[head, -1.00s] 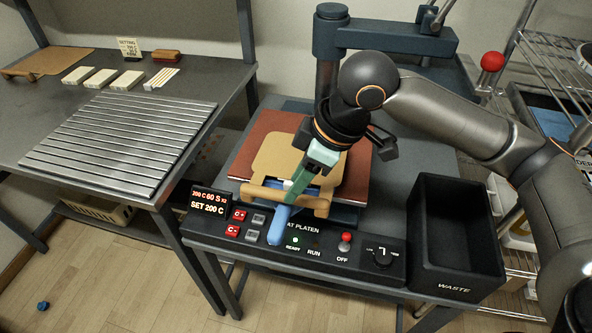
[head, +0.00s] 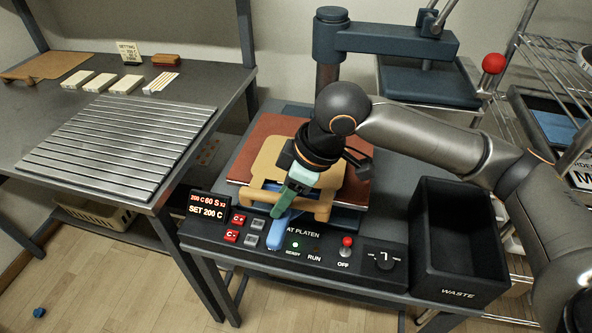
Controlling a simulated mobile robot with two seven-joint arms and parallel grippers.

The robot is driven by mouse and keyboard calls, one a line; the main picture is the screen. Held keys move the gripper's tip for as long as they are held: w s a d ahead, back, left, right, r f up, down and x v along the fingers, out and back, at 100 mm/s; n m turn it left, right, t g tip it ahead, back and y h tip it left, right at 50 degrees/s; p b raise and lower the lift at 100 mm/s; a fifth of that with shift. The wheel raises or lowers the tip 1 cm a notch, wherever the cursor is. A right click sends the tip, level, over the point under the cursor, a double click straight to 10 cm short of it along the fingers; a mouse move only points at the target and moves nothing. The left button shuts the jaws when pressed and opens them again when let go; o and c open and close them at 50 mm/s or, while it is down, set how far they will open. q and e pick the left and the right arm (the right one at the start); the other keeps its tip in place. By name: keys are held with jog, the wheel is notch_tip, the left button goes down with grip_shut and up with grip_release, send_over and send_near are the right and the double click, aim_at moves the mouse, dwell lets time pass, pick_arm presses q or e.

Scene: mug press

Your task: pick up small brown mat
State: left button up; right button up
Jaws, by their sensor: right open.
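A small brown mat (head: 268,160) with a wooden bar handle along its front edge lies on the reddish-brown platen (head: 240,158) of the press. My right gripper (head: 284,208) is open, with its green and blue fingers at the mat's front bar. The fingers and wrist cover part of the bar and mat, so I cannot tell whether they touch the bar. A similar brown mat (head: 52,65) with a wooden bar lies at the back left of the left table. My left gripper is not in view.
A black waste bin (head: 455,235) stands right of the press. The control panel (head: 320,250) runs along its front. A ribbed metal rack (head: 118,140), several pale blocks (head: 125,80) and a setting card (head: 128,50) are on the left table. The press's upper arm (head: 400,40) stands behind.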

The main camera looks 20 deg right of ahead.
jog(key=shift+f+p, duration=0.25)
jog(key=shift+p, duration=0.05)
dwell(0.5)
grip_shut()
dwell(0.4)
